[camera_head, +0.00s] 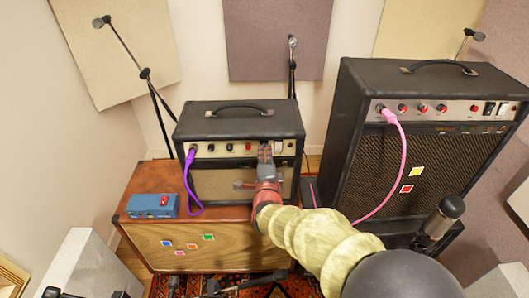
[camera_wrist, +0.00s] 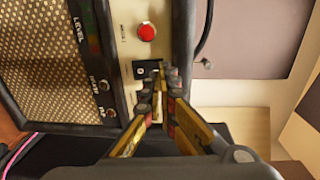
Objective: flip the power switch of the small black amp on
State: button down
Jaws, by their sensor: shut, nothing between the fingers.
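The small black amp (camera_head: 240,120) stands upright on a wooden cabinet, with a pale control panel along its upper front. My gripper (camera_head: 265,152) is at the right part of this panel and covers some of it. In the wrist view, the amp's panel (camera_wrist: 122,45) runs up and down the picture, with a red round light (camera_wrist: 147,33). A black power switch (camera_wrist: 140,69) sits below the light, partly hidden by my fingertips. My gripper (camera_wrist: 161,80) is shut and empty, its tips right by the switch. I cannot tell whether they touch it or which way it is set.
A purple cable (camera_head: 188,180) plugs into the amp's left side. A blue pedal (camera_head: 152,206) sits on the wooden cabinet (camera_head: 150,178). A larger black amp (camera_head: 430,75) with a pink cable (camera_head: 392,150) stands at right. Microphone stands (camera_head: 152,90) rise behind.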

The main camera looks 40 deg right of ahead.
jog(key=shift+x, duration=0.9)
jog(key=shift+r, duration=0.1)
jog(key=shift+w+d+g+y+p, duration=0.25)
jog(key=shift+w+g+y+p, duration=0.05)
jog(key=shift+w+p, duration=0.05)
